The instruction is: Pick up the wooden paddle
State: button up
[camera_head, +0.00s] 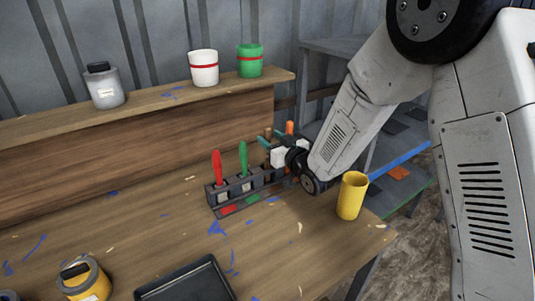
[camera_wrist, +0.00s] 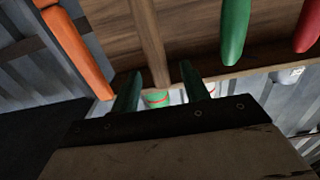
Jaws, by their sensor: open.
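The wooden paddle's brown handle (camera_head: 267,133) stands upright in the dark rack (camera_head: 222,197), partly hidden by my gripper. In the wrist view a brown wooden stick, the paddle's handle (camera_wrist: 150,42), lies between my two greenish fingers, with a gap visible on each side. My gripper (camera_wrist: 161,72) is open there and is not closed on it. In the head view my gripper (camera_head: 273,140) is at the right part of the rack, and its fingers are small and partly hidden. The paddle's lower part cannot be seen.
Red (camera_head: 217,168), green (camera_head: 243,158) and orange (camera_head: 289,128) handles stand in the same rack. A yellow cup (camera_head: 352,196) stands close to my arm. A black tray (camera_head: 187,282) and a yellow can (camera_head: 86,281) are at the front. White and green pots stand on the shelf (camera_head: 150,107).

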jog(key=shift+x, duration=1.3)
grip_shut()
